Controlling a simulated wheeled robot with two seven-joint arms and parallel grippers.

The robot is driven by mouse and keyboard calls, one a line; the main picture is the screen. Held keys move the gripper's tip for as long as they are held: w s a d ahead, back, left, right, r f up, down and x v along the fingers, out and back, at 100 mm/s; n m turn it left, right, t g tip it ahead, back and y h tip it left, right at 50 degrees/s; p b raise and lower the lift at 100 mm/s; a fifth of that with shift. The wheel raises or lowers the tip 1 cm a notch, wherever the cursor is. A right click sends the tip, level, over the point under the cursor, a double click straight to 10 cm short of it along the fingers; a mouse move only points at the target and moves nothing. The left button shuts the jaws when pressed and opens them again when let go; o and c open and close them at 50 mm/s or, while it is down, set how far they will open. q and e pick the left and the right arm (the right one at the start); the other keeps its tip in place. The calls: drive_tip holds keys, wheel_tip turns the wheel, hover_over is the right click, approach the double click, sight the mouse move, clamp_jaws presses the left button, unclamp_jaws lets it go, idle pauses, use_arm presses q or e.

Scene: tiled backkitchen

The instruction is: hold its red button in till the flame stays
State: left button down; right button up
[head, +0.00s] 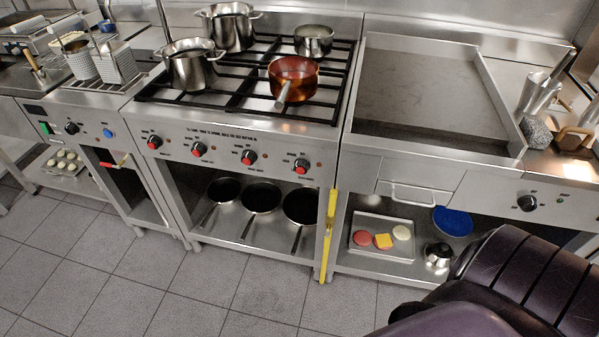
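The gas stove (250,112) stands in the middle of the head view, with black grates on top. Its front panel carries a row of several black knobs with red buttons, among them a left one (154,142), a middle one (249,158) and a right one (301,166). A copper pan (292,78) sits on the front right of the grate, its handle pointing to the front. Steel pots (190,65) stand at the back and left of the grate. I see no flame. Neither gripper shows; a dark arm part of mine fills the lower right corner.
A flat griddle (425,90) stands right of the stove and fryer baskets (115,62) stand left. Black pans (261,196) lie on the shelf below, handles pointing forward. A yellow upright bar (328,235) runs between stove and griddle. The tiled floor (130,270) in front is clear.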

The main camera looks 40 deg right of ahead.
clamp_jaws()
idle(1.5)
